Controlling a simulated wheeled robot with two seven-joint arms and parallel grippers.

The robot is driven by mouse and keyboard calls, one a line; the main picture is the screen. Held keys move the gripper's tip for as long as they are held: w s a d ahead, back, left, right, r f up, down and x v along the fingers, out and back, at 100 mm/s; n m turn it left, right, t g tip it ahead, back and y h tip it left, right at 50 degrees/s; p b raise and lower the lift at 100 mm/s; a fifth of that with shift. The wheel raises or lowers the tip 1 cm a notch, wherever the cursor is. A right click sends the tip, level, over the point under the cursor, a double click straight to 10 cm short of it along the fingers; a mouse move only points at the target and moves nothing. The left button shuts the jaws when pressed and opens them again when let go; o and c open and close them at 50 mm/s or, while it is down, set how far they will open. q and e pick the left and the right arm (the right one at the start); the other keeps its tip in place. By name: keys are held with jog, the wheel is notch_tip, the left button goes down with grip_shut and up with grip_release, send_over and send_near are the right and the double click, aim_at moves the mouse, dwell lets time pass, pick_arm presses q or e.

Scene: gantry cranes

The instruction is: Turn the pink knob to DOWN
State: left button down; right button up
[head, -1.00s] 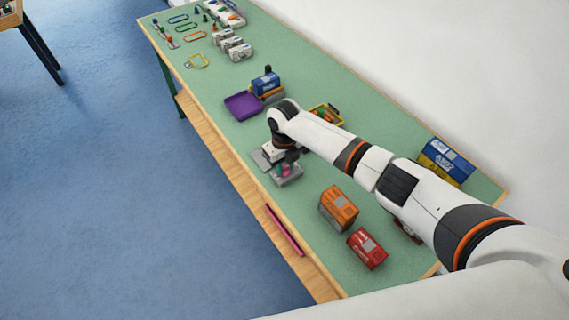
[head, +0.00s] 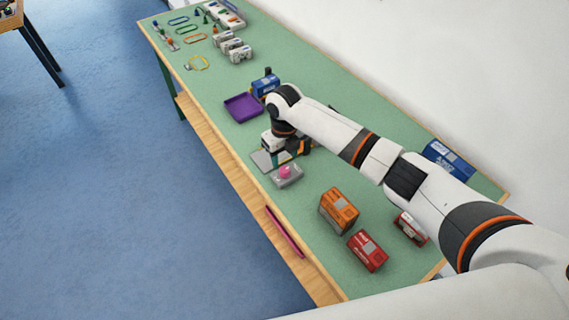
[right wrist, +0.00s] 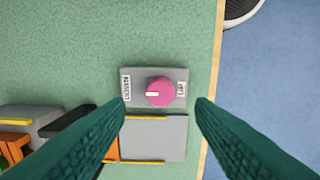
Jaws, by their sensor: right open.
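The pink knob (head: 285,172) sits on a small grey box (head: 291,182) near the table's front edge. In the right wrist view the knob (right wrist: 163,90) carries a white mark on its left side, pointing toward the left label (right wrist: 127,88), whose text I cannot read clearly. The label on the right (right wrist: 181,89) reads UP. My right gripper (right wrist: 160,106) is open; its two green fingers stand apart on either side of the knob's line, with nothing between them. In the head view my right gripper (head: 288,154) is just behind the knob, apart from it. My left gripper is not in view.
A grey plate with yellow edges (right wrist: 155,140) adjoins the knob box. A purple tray (head: 243,107) and a blue box (head: 265,84) stand farther along. An orange box (head: 338,210), a red box (head: 367,250) and a pink bar (head: 285,232) lie nearer.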

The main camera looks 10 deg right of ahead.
aim_at(285, 169)
notch_tip(285, 169, up, 7)
jog(key=shift+b, duration=0.3)
jog(key=shift+s, duration=0.1)
dwell(0.4)
